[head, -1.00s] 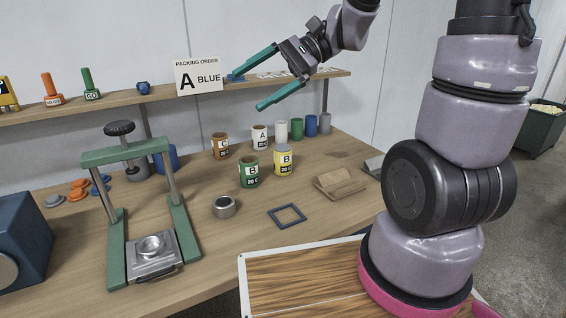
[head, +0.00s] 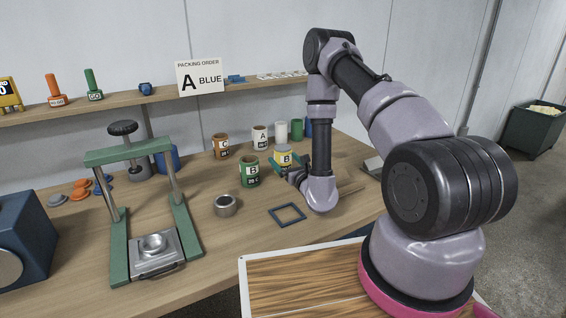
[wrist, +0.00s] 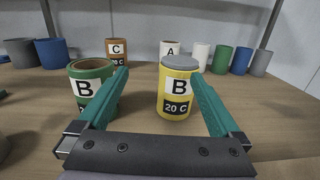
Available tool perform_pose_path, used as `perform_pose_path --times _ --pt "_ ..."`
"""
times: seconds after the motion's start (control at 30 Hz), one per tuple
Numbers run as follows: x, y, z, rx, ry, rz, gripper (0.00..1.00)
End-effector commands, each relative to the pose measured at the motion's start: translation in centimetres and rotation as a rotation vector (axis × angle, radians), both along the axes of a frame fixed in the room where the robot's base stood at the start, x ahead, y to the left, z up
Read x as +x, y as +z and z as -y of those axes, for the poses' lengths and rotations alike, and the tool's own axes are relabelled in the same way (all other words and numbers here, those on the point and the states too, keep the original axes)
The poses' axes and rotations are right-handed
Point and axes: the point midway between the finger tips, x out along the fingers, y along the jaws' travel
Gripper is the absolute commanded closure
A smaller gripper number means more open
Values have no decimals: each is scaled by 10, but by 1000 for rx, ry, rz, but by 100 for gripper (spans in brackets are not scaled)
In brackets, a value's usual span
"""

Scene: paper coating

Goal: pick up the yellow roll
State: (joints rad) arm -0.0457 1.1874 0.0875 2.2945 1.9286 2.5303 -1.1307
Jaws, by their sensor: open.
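In the wrist view the yellow roll (wrist: 176,90) is ahead of my gripper (wrist: 160,85), between the lines of the two green fingers and nearer the right one. My gripper is open and low over the bench, with nothing held. In the head view my gripper (head: 288,168) is at the front of the yellow roll, partly hidden by my arm. Whether a finger touches the roll cannot be told.
A green roll (wrist: 92,84) marked B stands close by the left finger. An orange roll (wrist: 117,50) marked C and a white roll (wrist: 168,48) marked A stand behind. Several plain rolls line the back right. A metal ring (head: 226,205) and a square frame (head: 287,214) lie in front.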

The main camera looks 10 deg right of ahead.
Motion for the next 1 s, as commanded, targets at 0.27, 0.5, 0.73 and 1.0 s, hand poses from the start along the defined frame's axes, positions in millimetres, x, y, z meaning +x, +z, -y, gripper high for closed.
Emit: perform_pose_path --times 0.27,0.5,0.73,1.0 --pt "-3 -38 26 -36 -127 -46 0" --pt "31 -38 20 -35 -125 -45 0" --pt "49 -38 17 -36 -123 -47 0" --pt "87 -40 12 -35 -123 -47 0"
